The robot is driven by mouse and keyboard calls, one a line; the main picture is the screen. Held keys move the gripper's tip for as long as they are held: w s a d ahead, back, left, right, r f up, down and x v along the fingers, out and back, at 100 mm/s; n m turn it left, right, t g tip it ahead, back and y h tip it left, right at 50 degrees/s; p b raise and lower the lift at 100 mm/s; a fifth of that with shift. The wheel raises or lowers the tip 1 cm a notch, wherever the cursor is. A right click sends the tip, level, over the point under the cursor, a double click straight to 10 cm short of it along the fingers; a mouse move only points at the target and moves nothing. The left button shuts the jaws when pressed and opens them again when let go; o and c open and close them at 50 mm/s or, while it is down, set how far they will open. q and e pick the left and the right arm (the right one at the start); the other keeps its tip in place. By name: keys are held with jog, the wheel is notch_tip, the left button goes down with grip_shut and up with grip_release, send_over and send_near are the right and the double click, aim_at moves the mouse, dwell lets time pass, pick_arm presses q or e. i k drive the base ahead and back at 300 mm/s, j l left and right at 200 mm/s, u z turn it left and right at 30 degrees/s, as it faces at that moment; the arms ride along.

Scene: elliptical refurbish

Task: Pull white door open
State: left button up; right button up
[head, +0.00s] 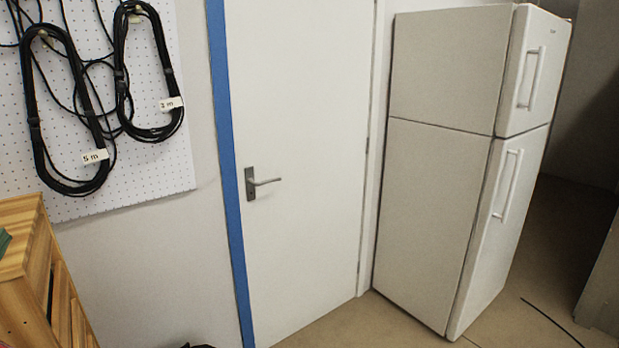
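The white door (309,110) stands in the middle of the head view and looks shut in its frame. Its grey metal lever handle (262,182) is on the left side of the door, with the lever pointing right and about level. Hinges show along the door's right edge. A blue strip (229,170) runs down the left side of the door. Neither of my grippers is in view.
A white fridge (440,150) stands close to the right of the door. A pegboard (165,170) with coiled black cables hangs at the left. A wooden crate (40,285) is at lower left. Bare floor (360,325) shows before the door; a thin black cable (552,320) lies at right.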

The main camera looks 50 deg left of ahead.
aim_at(300, 71)
jog(key=i+j+u, duration=0.1)
jog(key=i+u, duration=0.8)
jog(key=i+l+u, duration=0.15)
jog(key=u, duration=0.3)
jog(key=i+j+u, duration=0.1)
jog(key=i+u, duration=0.7)
jog(key=u, duration=0.15)
jog(key=i+l+u, duration=0.25)
jog(key=i+u, duration=0.25)
jog(key=k, duration=0.1)
